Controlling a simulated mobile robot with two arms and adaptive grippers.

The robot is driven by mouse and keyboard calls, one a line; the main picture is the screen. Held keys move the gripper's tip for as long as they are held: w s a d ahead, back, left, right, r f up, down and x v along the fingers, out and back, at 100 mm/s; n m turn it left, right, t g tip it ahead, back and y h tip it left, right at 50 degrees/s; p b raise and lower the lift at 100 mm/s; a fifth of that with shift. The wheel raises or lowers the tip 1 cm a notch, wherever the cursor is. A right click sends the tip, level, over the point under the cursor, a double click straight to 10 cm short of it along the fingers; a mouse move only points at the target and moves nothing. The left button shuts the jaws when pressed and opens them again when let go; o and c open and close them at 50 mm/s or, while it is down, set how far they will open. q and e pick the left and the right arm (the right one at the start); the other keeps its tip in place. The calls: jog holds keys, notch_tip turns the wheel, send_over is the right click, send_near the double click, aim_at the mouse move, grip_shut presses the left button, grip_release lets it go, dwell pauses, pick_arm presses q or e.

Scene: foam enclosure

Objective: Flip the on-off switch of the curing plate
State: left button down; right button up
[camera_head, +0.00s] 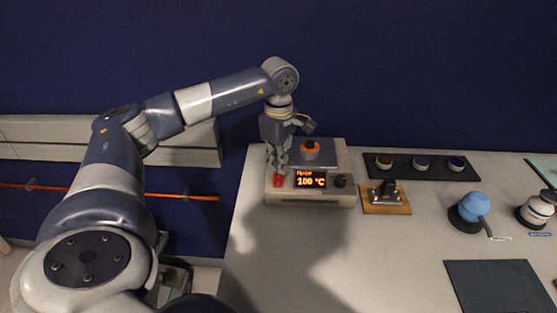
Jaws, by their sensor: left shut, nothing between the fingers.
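The curing plate (342,201) stands at the back left of the table, with a lit display (311,180) that reads 100 °C. A dark knob (340,181) is right of the display. A red on-off switch (279,182) is on its front left, left of the display. My left gripper (279,171) points down just above the switch, with its fingers shut and nothing between them. The fingertips overlap the switch's top edge in the picture; I cannot tell if they touch. A dark item with an orange top (310,150) stands on the plate. My right gripper is not in view.
Right of the plate are a dark tray (440,173) with several small round pots, a wooden block (386,207) with a metal device, a blue round tool (473,206) and a white-and-dark device (538,209). A dark mat (498,287) lies at front right. The front middle of the table is clear.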

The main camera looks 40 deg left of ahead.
aim_at(279, 176)
pick_arm(q)
jog(key=shift+f+b, duration=0.3)
jog(key=shift+f, duration=0.15)
dwell(0.3)
jog(key=shift+s+f+b, duration=0.1)
jog(key=shift+f+b, duration=0.4)
jog(key=shift+f, duration=0.25)
dwell(0.3)
jog(key=shift+r+p, duration=0.7)
jog(key=shift+r, duration=0.05)
jog(key=shift+r+p, duration=2.05)
jog(key=shift+r, duration=0.75)
